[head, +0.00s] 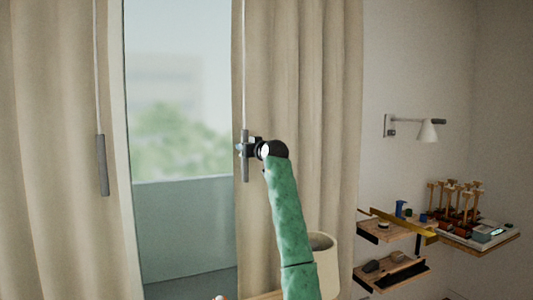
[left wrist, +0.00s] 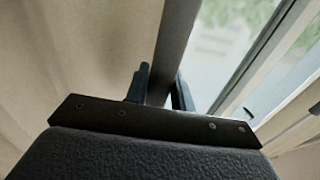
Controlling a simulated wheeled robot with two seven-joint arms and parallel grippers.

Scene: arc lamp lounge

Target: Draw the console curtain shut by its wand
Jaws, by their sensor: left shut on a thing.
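Two beige curtains hang at the window, a left one (head: 50,150) and a right one (head: 300,100). The window glass shows between them. Each has a wand with a thin pale rod and a grey handle: the left wand (head: 103,165) hangs free, and the right wand (head: 245,172) hangs along the right curtain's inner edge. My left gripper (head: 243,149) is shut on the right wand's grey handle. In the left wrist view the wand (left wrist: 174,45) runs up from between the fingers (left wrist: 161,92). My right gripper is not in view.
A cream cylindrical shade or pot (head: 325,262) stands close to the right of my forearm. Wall shelves (head: 390,278) with small items and a board with several wooden pegs (head: 460,205) are at right, below a wall lamp (head: 428,131).

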